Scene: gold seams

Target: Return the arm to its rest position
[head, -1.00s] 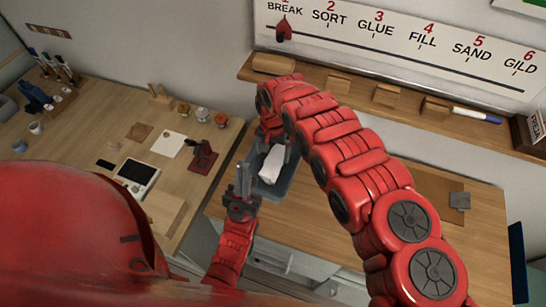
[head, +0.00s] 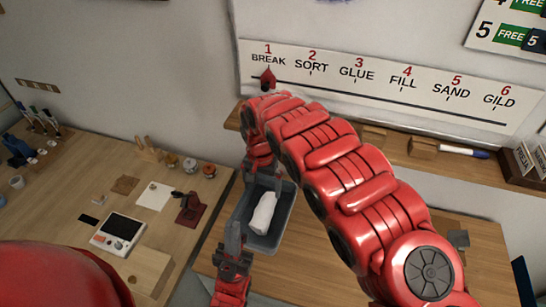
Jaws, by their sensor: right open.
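My right arm reaches across from the right. Its gripper (head: 262,172) is open at the far left corner of a grey tray (head: 287,222), partly hidden by its own wrist. My left gripper (head: 234,240) is upright beside the tray's near left side. Its fingers are seen nearly edge-on, so I cannot tell whether they are open or shut, or whether they touch the tray. A white wrapped bundle (head: 263,213) lies in the tray on the wooden bench (head: 315,272).
A side bench at left holds a scale (head: 118,232), a dark red stand (head: 190,209), small jars (head: 190,165) and a white sheet (head: 155,196). A shelf (head: 400,155) runs along the wall below the step sign (head: 380,85). Bench space right of the tray is partly covered by my arm.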

